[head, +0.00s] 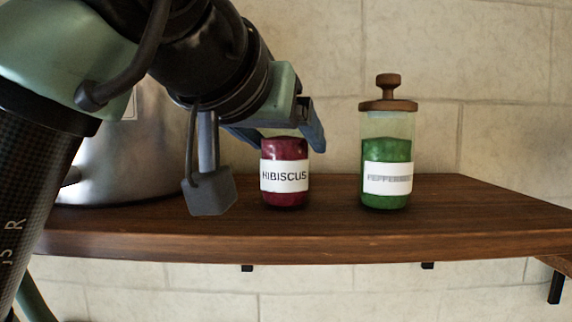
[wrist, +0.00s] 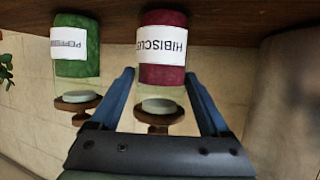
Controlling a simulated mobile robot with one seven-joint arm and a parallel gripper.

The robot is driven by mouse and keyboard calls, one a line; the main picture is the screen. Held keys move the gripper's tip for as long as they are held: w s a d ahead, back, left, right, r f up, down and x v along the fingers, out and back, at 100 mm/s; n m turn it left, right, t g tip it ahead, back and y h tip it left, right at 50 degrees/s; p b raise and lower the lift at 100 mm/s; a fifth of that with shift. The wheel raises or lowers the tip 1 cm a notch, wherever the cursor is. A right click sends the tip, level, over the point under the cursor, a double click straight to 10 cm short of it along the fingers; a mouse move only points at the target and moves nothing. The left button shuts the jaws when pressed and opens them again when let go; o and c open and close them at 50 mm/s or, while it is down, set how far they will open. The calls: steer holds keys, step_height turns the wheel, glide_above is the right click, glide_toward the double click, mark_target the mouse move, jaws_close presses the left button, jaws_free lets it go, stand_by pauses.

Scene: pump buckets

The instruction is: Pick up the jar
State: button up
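The hibiscus jar (head: 284,187) holds dark red contents behind a white HIBISCUS label and stands upright on the wooden shelf. It also shows upside down in the wrist view (wrist: 162,73), with its wooden lid (wrist: 158,119) toward my gripper. My gripper (head: 291,142) tilts down over the jar's top and hides the lid in the head view. In the wrist view its two blue fingers (wrist: 160,78) are open, one on each side of the jar's upper part. I cannot tell whether either finger touches the glass.
A second jar (head: 386,151) with green contents, a peppermint label and a knobbed wooden lid stands to the right on the shelf (head: 430,228). A large metal vessel (head: 120,165) stands at the left behind my arm. A tiled wall is behind. The shelf's right end is clear.

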steer(key=shift+w+f, duration=0.2)
steer(key=shift+w, duration=0.25)
steer(key=c, duration=0.5)
steer(key=shift+s, duration=0.1)
steer(key=c, duration=0.7)
steer(key=shift+r, duration=0.1)
